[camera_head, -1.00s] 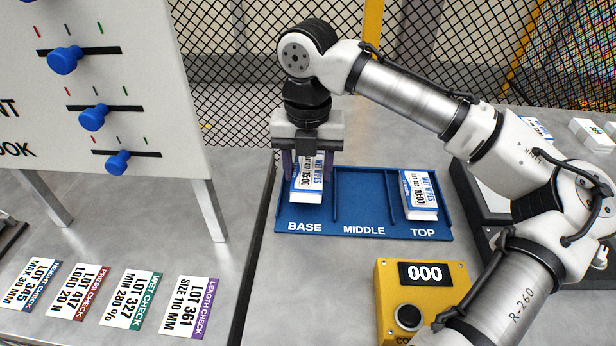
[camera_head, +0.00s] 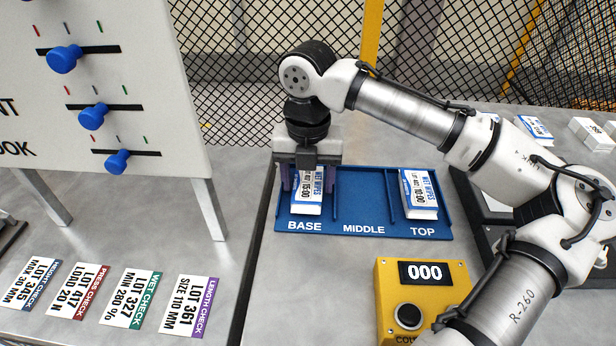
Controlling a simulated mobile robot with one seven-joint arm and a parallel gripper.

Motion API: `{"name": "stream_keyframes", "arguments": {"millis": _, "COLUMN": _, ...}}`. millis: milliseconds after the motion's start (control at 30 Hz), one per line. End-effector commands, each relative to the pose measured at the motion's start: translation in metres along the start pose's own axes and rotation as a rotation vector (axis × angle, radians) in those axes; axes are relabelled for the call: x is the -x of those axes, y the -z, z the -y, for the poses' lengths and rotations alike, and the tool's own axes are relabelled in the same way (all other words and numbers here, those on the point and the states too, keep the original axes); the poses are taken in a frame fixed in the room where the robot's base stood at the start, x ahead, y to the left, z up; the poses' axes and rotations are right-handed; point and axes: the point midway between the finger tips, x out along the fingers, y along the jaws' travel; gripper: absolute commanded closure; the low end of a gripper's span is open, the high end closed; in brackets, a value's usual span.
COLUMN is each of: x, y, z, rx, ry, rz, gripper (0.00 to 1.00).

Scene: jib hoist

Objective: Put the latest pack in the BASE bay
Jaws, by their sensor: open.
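A blue tray (camera_head: 363,217) has bays labelled BASE, MIDDLE and TOP. A white and blue wipes pack (camera_head: 308,195) marked 15:00 is in the BASE bay. A second pack (camera_head: 418,195), marked 10:00, lies in the TOP bay. The MIDDLE bay is empty. My gripper (camera_head: 308,183) is directly over the BASE bay, with its open fingers on either side of the 15:00 pack. The far end of that pack is hidden by the gripper.
A yellow counter box (camera_head: 424,300) reading 000 stands in front of the tray. Check cards (camera_head: 190,305) lie at the lower left. A panel with blue sliders (camera_head: 118,160) stands at the left. More packs (camera_head: 533,128) are at the back right.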

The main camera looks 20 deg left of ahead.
Motion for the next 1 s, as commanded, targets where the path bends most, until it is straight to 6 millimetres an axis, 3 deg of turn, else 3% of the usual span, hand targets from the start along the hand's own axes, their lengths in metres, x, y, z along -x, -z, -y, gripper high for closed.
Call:
{"name": "stream_keyframes", "arguments": {"millis": 167, "x": 0.017, "y": -0.001, "z": -0.001, "rx": 0.0, "ry": -0.003, "rz": 0.001, "gripper": 0.41}}
{"name": "stream_keyframes", "arguments": {"millis": 600, "x": 0.107, "y": 0.0, "z": 0.001, "rx": -0.001, "ry": 0.002, "rz": 0.001, "gripper": 0.41}}
{"name": "stream_keyframes", "arguments": {"millis": 800, "x": 0.122, "y": 0.0, "z": 0.0, "rx": 0.0, "ry": 0.001, "rz": 0.0, "gripper": 0.41}}
{"name": "stream_keyframes", "arguments": {"millis": 1000, "x": 0.123, "y": 0.0, "z": 0.0, "rx": 0.001, "ry": 0.0, "rz": -0.001, "gripper": 0.41}}
